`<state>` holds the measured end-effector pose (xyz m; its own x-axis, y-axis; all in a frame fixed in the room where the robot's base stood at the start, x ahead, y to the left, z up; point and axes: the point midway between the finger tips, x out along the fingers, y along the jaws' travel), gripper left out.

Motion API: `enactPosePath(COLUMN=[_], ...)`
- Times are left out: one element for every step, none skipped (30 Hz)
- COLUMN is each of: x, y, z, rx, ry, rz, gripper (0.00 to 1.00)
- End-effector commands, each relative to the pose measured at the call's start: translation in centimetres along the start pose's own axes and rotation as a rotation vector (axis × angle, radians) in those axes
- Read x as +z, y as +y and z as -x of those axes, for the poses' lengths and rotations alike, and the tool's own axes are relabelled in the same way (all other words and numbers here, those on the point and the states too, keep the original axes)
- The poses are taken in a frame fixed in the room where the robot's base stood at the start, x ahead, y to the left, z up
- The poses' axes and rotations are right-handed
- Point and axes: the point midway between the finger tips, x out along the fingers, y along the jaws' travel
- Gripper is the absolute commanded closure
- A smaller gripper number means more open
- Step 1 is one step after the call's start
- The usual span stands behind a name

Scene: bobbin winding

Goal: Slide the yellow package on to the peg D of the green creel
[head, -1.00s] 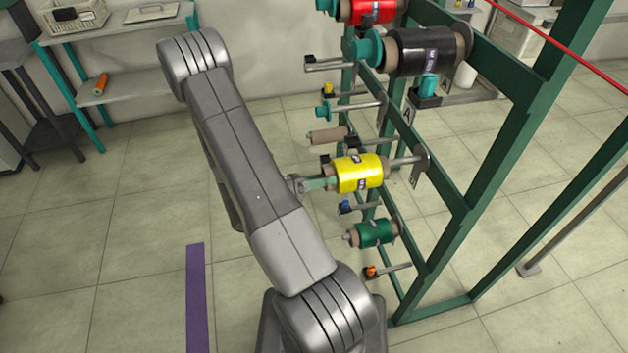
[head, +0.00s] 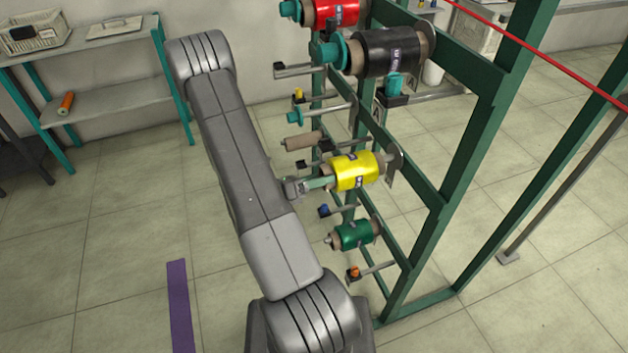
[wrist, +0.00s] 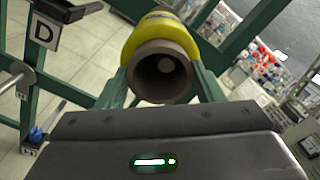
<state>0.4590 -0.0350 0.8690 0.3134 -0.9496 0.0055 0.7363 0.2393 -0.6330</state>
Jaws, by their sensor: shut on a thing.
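The yellow package (head: 354,171) is on a brown tube and lies roughly level at the middle of the creel. My gripper (head: 322,182) is shut on the near end of its tube, with green fingers on both sides. In the wrist view the yellow package (wrist: 160,38) points away from me, and a pale round spot, apparently the peg's end, shows inside the bore. The package appears to be around this peg, close to the disc (head: 393,163) at its back. A sign D (wrist: 43,33) hangs to the left beyond it. The green creel (head: 425,190) stands at right.
A black package (head: 388,52) and a red package (head: 335,12) sit above, and a green package (head: 355,234) sits below. A bare peg (head: 352,207) sticks out just under the yellow package.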

Motion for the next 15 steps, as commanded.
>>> enactPosePath(x=[0.0,0.0,0.0,0.0,0.0,0.0,0.0,0.0,0.0,-0.1,-0.1,-0.1,-0.1,0.0,0.0], y=[0.0,0.0,0.0,0.0,0.0,-0.1,-0.1,-0.1,-0.1,-0.1,-0.1,-0.1,-0.1,-0.1,-0.1], z=[0.0,0.0,0.0,0.0,0.0,-0.2,-0.4,-0.7,-1.1,-1.5,-1.8,-2.3,-2.6,-2.8,-3.1], rx=[-0.001,-0.001,-0.001,-0.001,-0.001,-0.002,-0.003,-0.004,-0.004,-0.005,-0.005,-0.004,-0.005,-0.004,-0.003], ry=[-0.001,-0.001,-0.001,-0.001,-0.001,0.000,0.001,0.001,0.001,0.002,0.002,0.002,0.002,0.001,0.001], rz=[0.000,0.000,0.000,0.000,0.000,0.000,0.000,0.000,0.000,0.000,0.000,0.000,0.000,0.000,0.000], gripper=[0.66,0.66,0.66,0.66,0.66,0.66,0.66,0.66,0.66,0.66,0.66,0.66,0.66,0.66,0.66])
